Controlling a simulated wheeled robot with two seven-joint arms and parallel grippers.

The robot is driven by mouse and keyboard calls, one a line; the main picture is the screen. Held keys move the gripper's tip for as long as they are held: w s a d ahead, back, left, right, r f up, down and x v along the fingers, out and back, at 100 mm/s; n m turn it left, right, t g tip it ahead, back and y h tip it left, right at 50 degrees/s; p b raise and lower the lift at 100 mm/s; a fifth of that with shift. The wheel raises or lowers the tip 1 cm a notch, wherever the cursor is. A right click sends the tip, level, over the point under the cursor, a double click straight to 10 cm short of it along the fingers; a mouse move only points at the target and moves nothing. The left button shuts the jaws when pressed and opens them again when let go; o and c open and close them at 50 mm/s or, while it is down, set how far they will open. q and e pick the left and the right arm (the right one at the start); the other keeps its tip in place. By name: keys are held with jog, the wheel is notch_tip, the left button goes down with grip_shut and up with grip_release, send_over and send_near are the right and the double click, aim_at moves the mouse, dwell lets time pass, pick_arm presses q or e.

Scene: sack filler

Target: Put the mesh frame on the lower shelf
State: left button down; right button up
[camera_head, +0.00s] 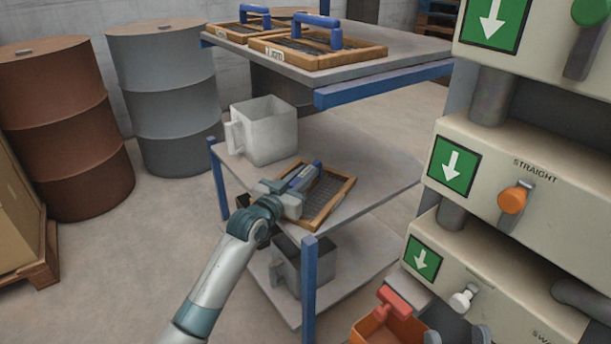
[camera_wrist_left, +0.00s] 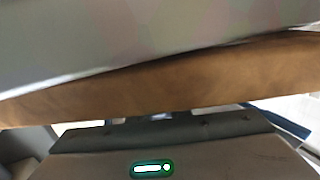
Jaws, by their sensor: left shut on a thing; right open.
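The mesh frame (camera_head: 335,190), with a wooden rim, dark mesh and blue handle, is at the cart's middle shelf (camera_head: 372,160), below the top one. It lies nearly flat; I cannot tell whether it touches the shelf. My left gripper (camera_head: 297,184) is shut on its handle and hides part of it. In the left wrist view the wooden rim (camera_wrist_left: 170,85) crosses the picture close up. My right gripper (camera_head: 456,338) barely shows at the bottom edge, open, its tips apart. The cart's bottom shelf (camera_head: 345,262) is partly hidden.
A white jug (camera_head: 268,130) stands behind the frame. A dark grey jug (camera_head: 290,265) is on the bottom shelf. Two more mesh frames (camera_head: 318,57) lie on the top shelf. A blue post (camera_head: 308,285) rises near my left arm. The machine (camera_head: 515,205) stands at right.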

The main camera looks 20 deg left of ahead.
aim_at(291, 187)
pick_arm(q)
jog(key=shift+f, duration=0.1)
pick_arm(e)
jog(key=shift+s+f, duration=0.1)
jog(key=shift+f, duration=0.15)
pick_arm(q)
jog(key=c, duration=1.6)
grip_release()
jog(key=shift+c, duration=0.2)
pick_arm(e)
jog(key=shift+s+f, duration=0.1)
pick_arm(q)
jog(key=shift+s+a, duration=0.15)
jog(key=shift+s, duration=0.5)
jog(key=p+v, duration=0.2)
jog(key=v, duration=0.8)
jog(key=shift+s+a, duration=0.1)
jog(key=shift+s, duration=0.2)
pick_arm(e)
jog(key=a+f+g, duration=0.2)
jog(key=f, duration=0.1)
jog(key=a+f+g, duration=0.1)
jog(key=f+g, duration=0.1)
jog(key=shift+h, duration=0.3)
jog(key=shift+d+r, duration=0.1)
jog(key=shift+d, duration=0.05)
